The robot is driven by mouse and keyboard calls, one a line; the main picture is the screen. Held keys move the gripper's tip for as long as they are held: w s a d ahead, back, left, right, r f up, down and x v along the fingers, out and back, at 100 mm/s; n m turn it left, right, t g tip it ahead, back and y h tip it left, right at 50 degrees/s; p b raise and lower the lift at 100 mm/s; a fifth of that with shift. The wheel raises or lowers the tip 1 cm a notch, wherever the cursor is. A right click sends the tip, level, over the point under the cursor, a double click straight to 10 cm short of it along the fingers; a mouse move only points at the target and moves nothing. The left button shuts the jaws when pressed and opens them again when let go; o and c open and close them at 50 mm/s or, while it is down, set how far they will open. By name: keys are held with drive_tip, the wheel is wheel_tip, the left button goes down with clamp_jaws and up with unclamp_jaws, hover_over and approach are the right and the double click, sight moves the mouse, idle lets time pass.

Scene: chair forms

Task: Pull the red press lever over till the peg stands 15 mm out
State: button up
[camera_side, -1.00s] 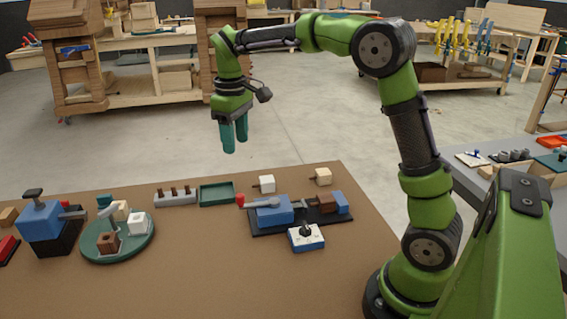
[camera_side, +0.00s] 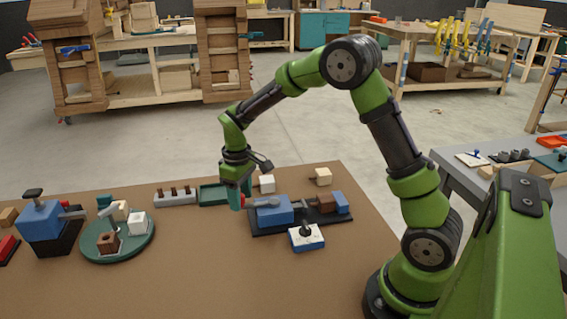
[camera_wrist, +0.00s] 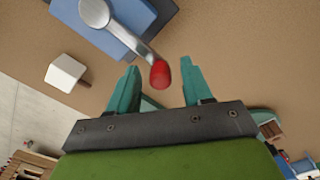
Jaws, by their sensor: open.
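The red knob of the press lever (camera_wrist: 160,75) lies between the two teal fingers of my gripper (camera_wrist: 155,88) in the wrist view, with a gap on each side. The grey lever arm (camera_wrist: 135,45) runs from the knob to a round pivot on the blue press block (camera_wrist: 68,8). In the side view my gripper (camera_side: 239,197) is low at the left end of the blue press (camera_side: 274,210), its fingers largely hiding the red knob. A brown block (camera_side: 326,203) sits in the press to the right. I cannot make out how far the peg stands out.
A white block with a peg (camera_side: 267,184) stands close behind the gripper, another (camera_side: 323,177) farther right. A green tray (camera_side: 213,195) is just left. A blue-and-white box with a knob (camera_side: 306,238) stands in front. The table's front middle is clear.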

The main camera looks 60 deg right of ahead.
drive_tip(key=shift+f, duration=0.25)
clamp_jaws()
